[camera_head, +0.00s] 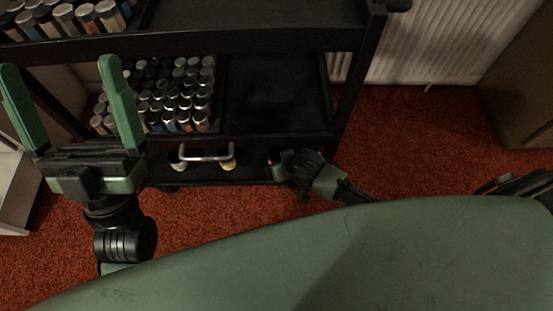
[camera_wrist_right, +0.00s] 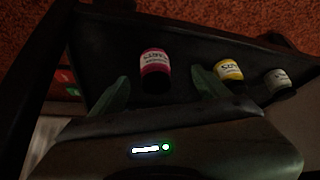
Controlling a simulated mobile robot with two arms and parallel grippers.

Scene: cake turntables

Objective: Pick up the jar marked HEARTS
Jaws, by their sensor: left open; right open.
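A red-pink jar (camera_wrist_right: 154,63) with a white label lies or stands on a dark shelf in the right wrist view. Its lettering appears upside down and looks like HEARTS, though small and blurred. My right gripper (camera_wrist_right: 161,75) is open, with the jar just beyond and between its two green fingertips; I cannot tell whether they touch it. In the head view my right gripper (camera_head: 287,163) is at the cart's low shelf, largely hiding that jar. My left gripper (camera_head: 60,68) is open and empty, raised at the left, away from the jar.
A yellow-labelled jar (camera_wrist_right: 228,71) and a pale jar (camera_wrist_right: 278,80) stand right of the red one. The black cart (camera_head: 345,100) has a metal handle (camera_head: 207,155) near them. Several jars (camera_head: 175,90) fill a higher shelf's left side; its right side is bare.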

